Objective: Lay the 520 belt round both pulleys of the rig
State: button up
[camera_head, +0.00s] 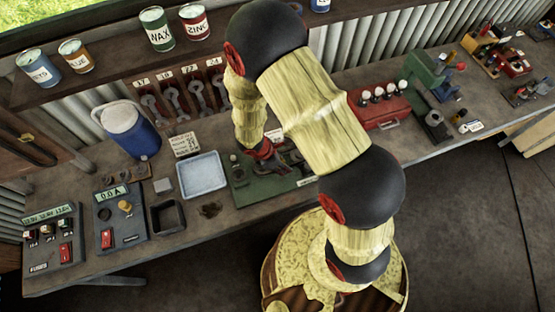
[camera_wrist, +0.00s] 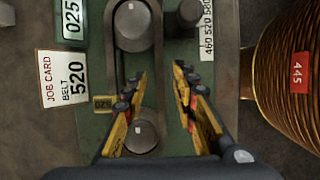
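The rig is a green board (camera_head: 255,188) on the bench, partly hidden by my arm. In the wrist view it carries an upper grey pulley (camera_wrist: 133,22) and a lower grey pulley (camera_wrist: 142,136). A dark band (camera_wrist: 111,42) curves round the upper pulley and runs down toward the lower one. Its course at the lower pulley is partly hidden by my left finger. A small 520 tag (camera_wrist: 103,102) lies beside it. My gripper (camera_wrist: 161,72) is over the rig with its fingers apart and nothing visibly held. It also shows in the head view (camera_head: 266,158).
A job card (camera_wrist: 62,78) reads BELT 520. A dark knob (camera_wrist: 187,15) stands beside the upper pulley, near a 460 520 580 label (camera_wrist: 208,30). A pale blue tray (camera_head: 202,174) lies left of the rig; a red case (camera_head: 386,113) stands to the right.

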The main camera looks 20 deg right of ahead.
jog(key=v, duration=1)
jog(key=shift+r, duration=0.35)
jog(key=shift+a, duration=0.1)
jog(key=s+d+r+m+t+y+b, duration=0.2)
jog(key=s+r+m+b, duration=0.3)
jog(key=r+m+b, duration=0.2)
jog(key=s+d+r+m+t+y+b, duration=0.2)
jog(key=s+r+m+b, duration=0.3)
jog(key=m+b, duration=0.6)
notch_tip(320, 180, up, 2)
jog(key=shift+s+d+r+t+y+b, duration=0.2)
jog(key=shift+s+d+t+y+b, duration=0.15)
jog(key=shift+d+t+b, duration=0.3)
jog(key=shift+a, duration=0.1)
